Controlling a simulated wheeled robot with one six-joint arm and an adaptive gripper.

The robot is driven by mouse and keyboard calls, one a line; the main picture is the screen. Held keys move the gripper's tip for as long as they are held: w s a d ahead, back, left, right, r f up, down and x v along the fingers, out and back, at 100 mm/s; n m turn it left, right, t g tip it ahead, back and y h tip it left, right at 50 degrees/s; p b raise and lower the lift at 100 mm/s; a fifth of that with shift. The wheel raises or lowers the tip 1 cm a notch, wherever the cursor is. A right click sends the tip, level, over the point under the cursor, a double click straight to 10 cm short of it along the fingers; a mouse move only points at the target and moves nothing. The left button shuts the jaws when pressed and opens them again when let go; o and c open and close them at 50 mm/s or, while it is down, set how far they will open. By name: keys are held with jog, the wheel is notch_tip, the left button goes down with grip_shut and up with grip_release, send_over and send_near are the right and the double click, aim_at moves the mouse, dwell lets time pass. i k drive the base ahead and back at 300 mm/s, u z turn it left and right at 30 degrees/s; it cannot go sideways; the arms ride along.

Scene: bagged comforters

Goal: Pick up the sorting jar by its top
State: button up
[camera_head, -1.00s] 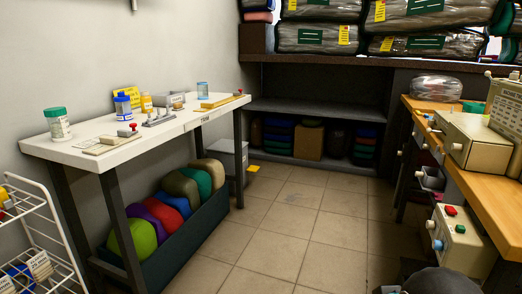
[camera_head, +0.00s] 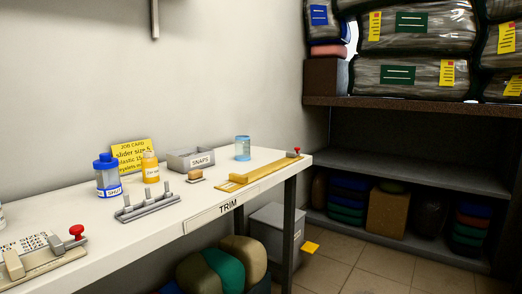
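Several containers stand on the white table (camera_head: 215,228) marked TRIM, and I cannot read which is the sorting jar. A small clear bluish jar (camera_head: 242,149) stands upright toward the table's back right. A blue-capped jar (camera_head: 107,177) with a white label stands upright at the middle left. A sliver of a pale container (camera_head: 2,216) shows at the left edge, mostly cut off. My gripper is not in view.
A grey SNAPS box (camera_head: 190,159), a yellow job card (camera_head: 131,154), a three-post metal rack (camera_head: 148,206), a long yellow-brown bar (camera_head: 258,174) and a red-knobbed tool (camera_head: 60,250) share the table. Shelves of bagged comforters (camera_head: 412,75) stand right. Floor (camera_head: 385,273) shows clear at lower right.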

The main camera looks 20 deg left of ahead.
aim_at(243, 142)
jog(key=i, duration=2.1)
jog(key=u, duration=0.95)
